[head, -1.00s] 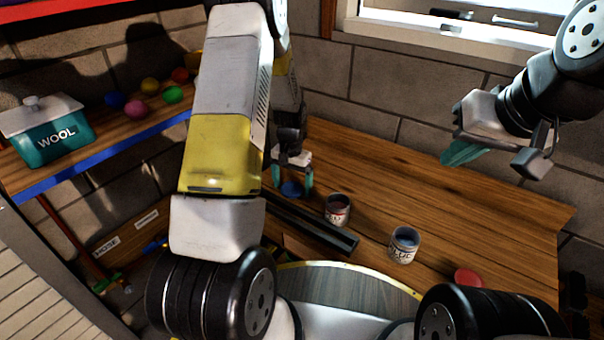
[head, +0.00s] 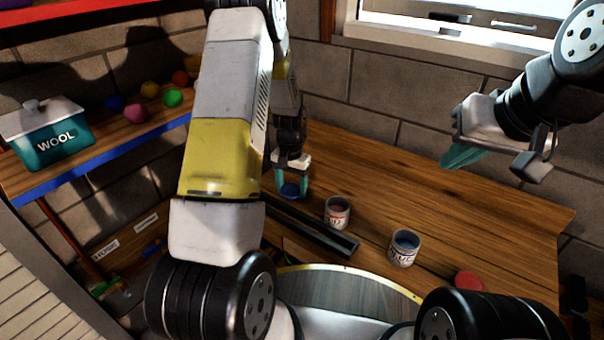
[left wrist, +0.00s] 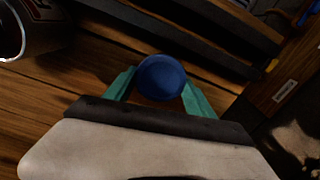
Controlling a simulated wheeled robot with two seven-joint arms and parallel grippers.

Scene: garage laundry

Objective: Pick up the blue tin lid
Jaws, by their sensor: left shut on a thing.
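The blue tin lid (head: 290,191) is at the left end of the wooden workbench, between the teal fingers of my left gripper (head: 291,186). The left wrist view shows the round blue lid (left wrist: 162,77) with a teal finger on each side of it, and the left gripper (left wrist: 160,88) is shut on it. I cannot tell whether the lid touches the bench. My right gripper (head: 490,155) hangs above the right part of the bench, away from the lid. Its teal fingers are partly hidden, and I cannot tell its opening.
A red lid (head: 469,281) lies near the front right. A dark rail (head: 318,231) runs beside the tins. A wool box (head: 52,140) and coloured balls sit on the left shelf.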

